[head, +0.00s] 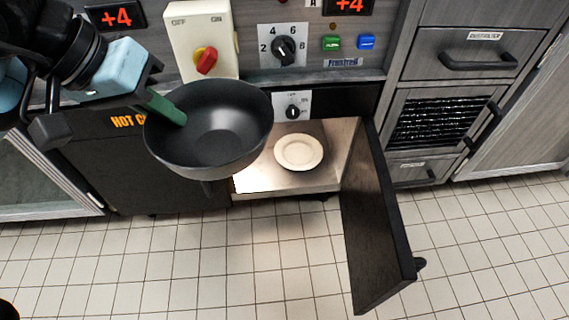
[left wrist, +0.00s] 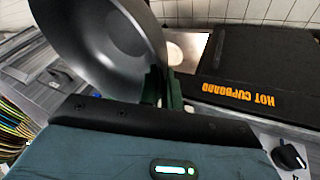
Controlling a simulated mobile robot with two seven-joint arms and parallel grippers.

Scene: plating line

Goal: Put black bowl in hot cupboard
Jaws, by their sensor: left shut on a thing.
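The black bowl (head: 222,130) is held in the air by my left gripper (head: 168,108), whose green fingers are shut on its left rim. In the left wrist view the bowl (left wrist: 100,45) fills the upper left, with the gripper fingers (left wrist: 163,90) on its rim. The hot cupboard (head: 290,180) stands open, its lit interior showing behind and below the bowl. Its dark door (head: 375,220) swings out toward me on the right. The bowl hides the cupboard's left part. My right gripper is not in view.
A white plate (head: 299,152) lies inside the cupboard on its floor. A closed dark panel marked HOT CUPBOARD (head: 110,165) is left of the opening. A rotary switch box (head: 202,40) and knobs are above. The tiled floor (head: 200,270) in front is clear.

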